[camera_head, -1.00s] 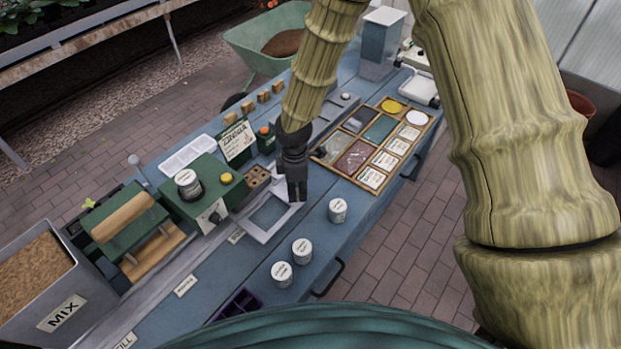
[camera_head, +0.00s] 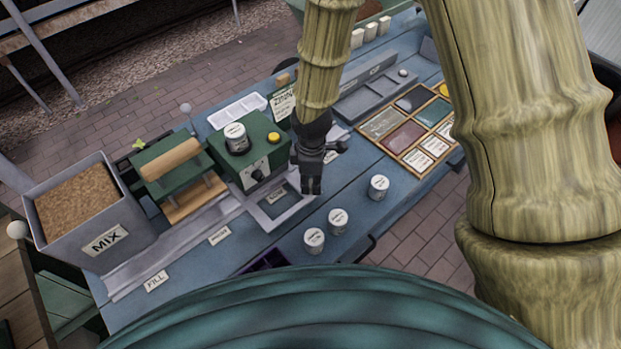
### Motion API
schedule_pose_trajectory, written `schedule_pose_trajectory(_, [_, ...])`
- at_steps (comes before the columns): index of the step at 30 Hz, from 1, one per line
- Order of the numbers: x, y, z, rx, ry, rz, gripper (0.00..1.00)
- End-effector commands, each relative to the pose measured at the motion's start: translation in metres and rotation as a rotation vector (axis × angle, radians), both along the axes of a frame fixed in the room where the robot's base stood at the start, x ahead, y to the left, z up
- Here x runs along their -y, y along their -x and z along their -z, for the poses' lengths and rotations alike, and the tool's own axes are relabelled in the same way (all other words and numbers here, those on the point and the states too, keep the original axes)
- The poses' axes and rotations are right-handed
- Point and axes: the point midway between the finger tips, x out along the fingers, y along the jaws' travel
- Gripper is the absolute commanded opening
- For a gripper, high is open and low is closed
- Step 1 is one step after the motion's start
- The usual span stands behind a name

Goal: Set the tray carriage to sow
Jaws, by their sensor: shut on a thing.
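The tray carriage (camera_head: 266,220) is a pale grey frame with a dark opening, low on the blue bench beside the green box with the yellow button. The fingers hide the held part. A FILL label (camera_head: 156,281) and another small label (camera_head: 219,236) lie along the pale track (camera_head: 165,252) to the left.
The green box (camera_head: 250,155) and a press with a wooden roller (camera_head: 172,160) stand behind the track. The grey MIX bin (camera_head: 85,215) is at the left. Several white tins (camera_head: 314,240) stand in front of the carriage. A divided seed tray (camera_head: 398,143) lies at the right.

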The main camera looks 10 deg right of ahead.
Motion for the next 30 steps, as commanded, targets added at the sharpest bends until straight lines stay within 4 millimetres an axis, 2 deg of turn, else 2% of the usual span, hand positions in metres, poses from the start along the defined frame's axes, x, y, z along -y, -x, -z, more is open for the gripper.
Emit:
schedule_pose_trajectory(2, [0.0,0.0,0.0,0.0,0.0,0.0,0.0])
schedule_pose_trajectory(3, [0.0,0.0,0.0,0.0,0.0,0.0,0.31])
schedule_pose_trajectory(6, [0.0,0.0,0.0,0.0,0.0,0.0,0.5])
schedule_pose_trajectory(20, [-0.001,-0.001,-0.006,0.001,-0.001,-0.001,0.51])
schedule_pose_trajectory(30, [0.0,-0.001,-0.051,0.002,-0.001,0.001,0.51])
